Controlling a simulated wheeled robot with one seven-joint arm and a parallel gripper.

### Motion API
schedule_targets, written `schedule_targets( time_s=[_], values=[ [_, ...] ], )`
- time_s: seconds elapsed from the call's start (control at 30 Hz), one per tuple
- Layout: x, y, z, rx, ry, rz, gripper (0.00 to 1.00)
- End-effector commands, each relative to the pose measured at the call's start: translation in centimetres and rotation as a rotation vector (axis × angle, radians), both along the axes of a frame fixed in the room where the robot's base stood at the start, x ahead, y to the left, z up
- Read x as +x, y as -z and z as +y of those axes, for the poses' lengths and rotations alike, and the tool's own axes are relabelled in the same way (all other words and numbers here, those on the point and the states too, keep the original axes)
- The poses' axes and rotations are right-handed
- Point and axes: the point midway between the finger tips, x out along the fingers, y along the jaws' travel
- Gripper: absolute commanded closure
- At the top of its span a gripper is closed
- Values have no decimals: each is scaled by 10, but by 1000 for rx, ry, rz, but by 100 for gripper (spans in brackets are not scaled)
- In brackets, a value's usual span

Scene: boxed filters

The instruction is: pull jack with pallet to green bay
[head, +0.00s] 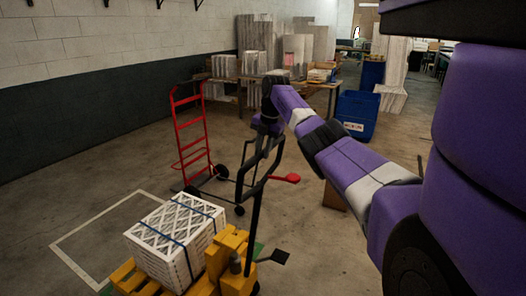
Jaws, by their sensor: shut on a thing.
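The yellow pallet jack (232,268) stands at the bottom centre, with a black shaft (254,222) and a looped black handle with a red lever (287,179). My gripper (264,132) reaches down from my purple arm and is shut on the top of the jack handle; its fingertips are hard to make out. A strapped stack of white boxed filters (174,240) sits on the yellow pallet (124,276), which is partly cut off by the lower edge. Small green floor patches (258,249) show beside the jack and pallet; the green bay's full outline is hidden.
A white-outlined floor rectangle (73,263) lies left of the pallet. A red hand truck (191,140) stands behind the filters. A blue bin (357,115) and a table with stacked boxes (252,66) stand farther back. A brown box (334,197) is partly behind my arm.

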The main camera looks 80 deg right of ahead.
Motion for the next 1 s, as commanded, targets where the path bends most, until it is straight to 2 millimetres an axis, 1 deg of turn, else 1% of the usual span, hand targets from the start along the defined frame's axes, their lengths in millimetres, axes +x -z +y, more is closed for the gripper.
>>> schedule_targets(
  time_s=[0.03, 0.07, 0.1, 0.17, 0.47, 0.57, 0.67, 0.9, 1.0],
  values=[
    [-2, 1, 0, 2, 2, 6, 100],
    [-2, 1, 0, 2, 2, 6, 75],
    [-2, 1, 0, 2, 2, 6, 67],
    [-2, 1, 0, 2, 2, 5, 56],
    [-1, 0, 0, 0, 1, 2, 56],
    [-2, -6, -1, -2, 2, 2, 56],
    [-4, -18, 0, -4, 1, 1, 56],
    [-12, -56, 2, -2, 2, 2, 56],
    [-14, -67, 3, -1, 1, 2, 56]
  ],
)
